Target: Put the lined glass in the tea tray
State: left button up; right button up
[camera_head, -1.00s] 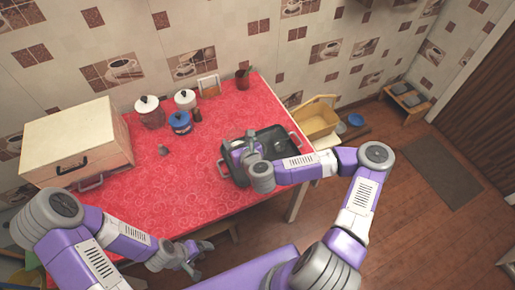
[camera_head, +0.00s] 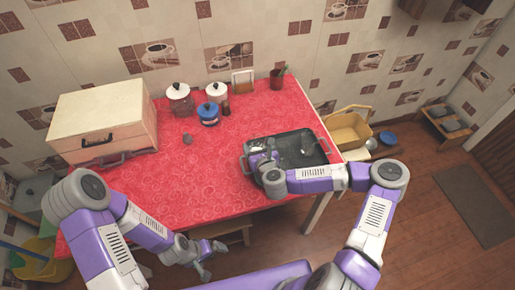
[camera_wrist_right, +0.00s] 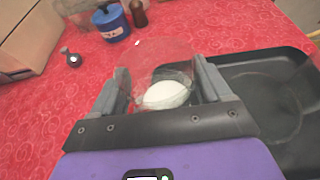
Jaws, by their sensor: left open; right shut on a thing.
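The tea tray (camera_head: 324,148) is a dark, rectangular tray with handles, on the right end of the red counter. It also shows in the right wrist view (camera_wrist_right: 270,92). My right gripper (camera_head: 266,152) is over the tray's left part. In the right wrist view its fingers (camera_wrist_right: 160,88) are shut on a clear, see-through glass (camera_wrist_right: 150,58). A white oval shape (camera_wrist_right: 166,95) shows low in or through the glass; I cannot tell which. Whether the glass touches the tray is unclear. My left gripper (camera_head: 207,252) is open and empty, low in front of the counter.
A cream box (camera_head: 103,118) stands at the counter's left. Two white-lidded jars (camera_head: 180,100), a blue pot (camera_head: 208,115), a dark shaker and a small grey item (camera_head: 187,138) stand behind. The counter's middle is clear.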

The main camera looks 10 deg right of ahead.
jog(key=shift+f+b, duration=0.4)
jog(key=shift+f, duration=0.25)
jog(key=o, duration=0.9)
jog(key=shift+r, duration=0.1)
